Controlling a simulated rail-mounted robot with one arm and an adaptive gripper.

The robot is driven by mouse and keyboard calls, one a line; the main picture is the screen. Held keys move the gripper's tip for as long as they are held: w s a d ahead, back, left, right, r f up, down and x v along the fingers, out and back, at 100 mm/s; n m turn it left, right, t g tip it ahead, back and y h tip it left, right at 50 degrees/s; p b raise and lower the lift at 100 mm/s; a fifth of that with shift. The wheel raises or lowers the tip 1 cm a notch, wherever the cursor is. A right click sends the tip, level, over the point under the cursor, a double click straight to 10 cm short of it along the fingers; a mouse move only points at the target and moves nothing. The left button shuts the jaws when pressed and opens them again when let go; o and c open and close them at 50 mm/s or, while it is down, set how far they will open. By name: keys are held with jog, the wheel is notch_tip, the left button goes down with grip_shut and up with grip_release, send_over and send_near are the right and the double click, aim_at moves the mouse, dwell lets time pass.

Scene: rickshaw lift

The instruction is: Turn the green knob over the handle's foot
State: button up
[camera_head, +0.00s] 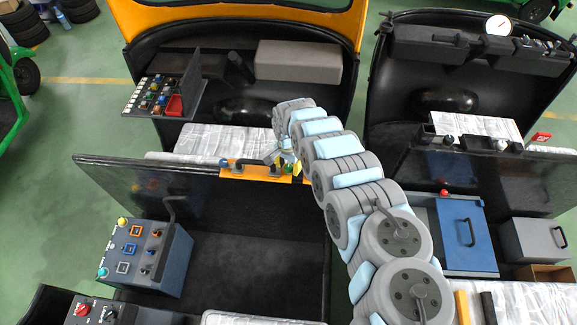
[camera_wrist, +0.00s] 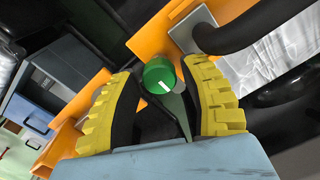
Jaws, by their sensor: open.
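The green knob (camera_wrist: 158,76), with a white mark on its face, is on an orange panel (camera_wrist: 150,42). In the wrist view it appears between the two yellow ribbed fingers of my open gripper (camera_wrist: 157,68), closer to the right finger. I cannot tell whether either finger touches it. The black handle (camera_wrist: 255,25) rises from a grey square foot (camera_wrist: 192,30) just above and right of the knob. In the head view the green knob (camera_head: 287,168) is at the panel's right end, partly hidden by my gripper, with the handle (camera_head: 252,161) to its left.
The orange panel is on the top edge of a black partition (camera_head: 200,190). A silver seat (camera_head: 215,141) lies behind it. A blue control box (camera_head: 146,258) stands front left, a blue drawer cabinet (camera_head: 465,235) to the right. A button panel (camera_head: 160,95) is at back left.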

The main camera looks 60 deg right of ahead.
grip_shut()
jog(key=shift+w+n+b, duration=0.1)
jog(key=shift+n+b, duration=0.35)
jog(key=shift+n, duration=0.25)
jog(key=shift+a+f+n+b, duration=0.1)
jog(key=shift+f+n+b, duration=0.1)
jog(key=shift+n+b, duration=1.05)
jog(key=n+b, duration=0.3)
jog(key=n, duration=0.2)
jog(key=n+b, duration=0.4)
jog(key=shift+f+n, duration=0.1)
jog(key=shift+n, duration=0.25)
jog(key=shift+n+b, duration=1.6)
jog(key=shift+n, duration=0.5)
jog(key=shift+r, duration=0.25)
